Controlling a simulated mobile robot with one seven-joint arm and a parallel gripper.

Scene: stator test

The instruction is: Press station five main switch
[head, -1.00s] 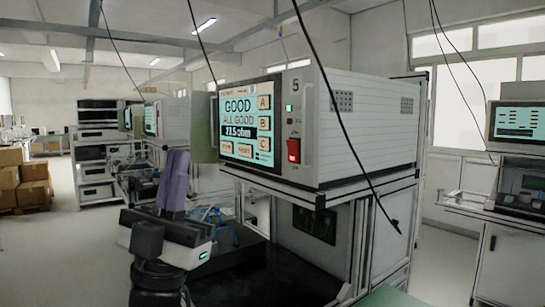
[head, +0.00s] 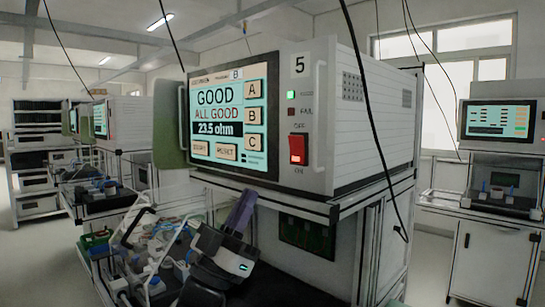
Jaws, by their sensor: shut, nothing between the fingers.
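The station five tester (head: 345,125) is a white box with a "5" label on its front panel. Its screen (head: 228,118) reads GOOD, ALL GOOD, 23.5 ohm. The red main switch (head: 298,150) sits at the lower right of the front panel, between the OFF and ON labels, and is fully visible. A green lamp (head: 291,95) is lit above it. My gripper (head: 241,208), with purple fingers, is shut and empty. In the picture it is below the screen, to the left of and lower than the switch, and apart from it.
The tester stands on a metal frame (head: 345,212). Below left is a cluttered bench of fixtures and cables (head: 150,250). A black cable (head: 375,110) hangs in front of the tester's side. Another station (head: 497,150) stands at right.

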